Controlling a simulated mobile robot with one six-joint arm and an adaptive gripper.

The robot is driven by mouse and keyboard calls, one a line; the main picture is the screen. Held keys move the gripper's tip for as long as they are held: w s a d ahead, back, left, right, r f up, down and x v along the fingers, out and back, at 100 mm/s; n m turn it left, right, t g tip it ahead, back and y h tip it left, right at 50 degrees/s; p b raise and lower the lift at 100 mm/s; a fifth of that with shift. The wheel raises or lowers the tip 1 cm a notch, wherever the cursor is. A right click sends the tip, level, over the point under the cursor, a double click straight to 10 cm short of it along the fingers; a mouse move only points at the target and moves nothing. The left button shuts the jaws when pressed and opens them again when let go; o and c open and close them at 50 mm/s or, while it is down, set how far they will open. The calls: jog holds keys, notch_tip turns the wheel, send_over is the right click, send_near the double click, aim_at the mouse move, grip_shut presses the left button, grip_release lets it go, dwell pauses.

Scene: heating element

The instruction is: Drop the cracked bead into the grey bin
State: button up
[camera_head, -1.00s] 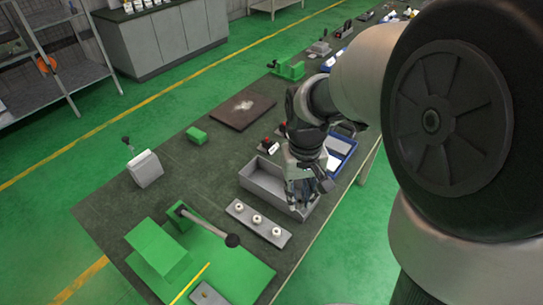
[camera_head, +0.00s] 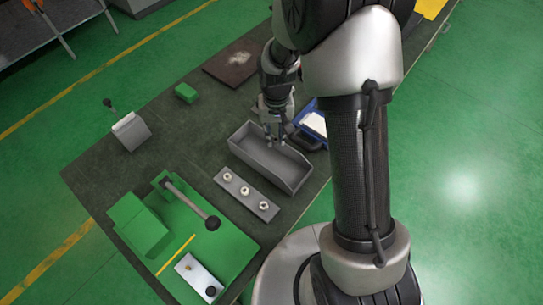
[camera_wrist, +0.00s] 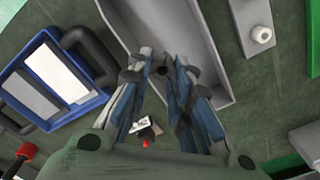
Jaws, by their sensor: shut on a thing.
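The grey bin (camera_head: 285,172) is a long open tray on the dark bench. My gripper (camera_head: 275,141) points down over its far part, with the fingertips within the bin's outline; their exact height is unclear. In the wrist view the bin's wall (camera_wrist: 208,55) runs beside my gripper (camera_wrist: 161,72). The fingers are closed on a small dark thing (camera_wrist: 161,71), probably the cracked bead; it is mostly hidden and no crack shows. Three pale beads stand in a row on a grey strip (camera_head: 254,198) in front of the bin; one bead (camera_wrist: 262,35) also shows in the wrist view.
A green fixture (camera_head: 225,245) with a lever and black knob (camera_head: 212,223) stands at the front left. A blue-rimmed tray (camera_head: 313,125) lies right behind the bin. A green block (camera_head: 186,93), a grey device (camera_head: 131,131) and a brown plate (camera_head: 231,70) are farther away.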

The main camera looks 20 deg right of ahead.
aim_at(275, 141)
notch_tip(275, 141, down, 4)
jog(key=b, duration=0.2)
jog(key=shift+f+b, duration=0.2)
jog(key=shift+b, duration=0.15)
jog(key=o, duration=0.9)
jog(key=shift+r, duration=0.1)
notch_tip(275, 141, up, 12)
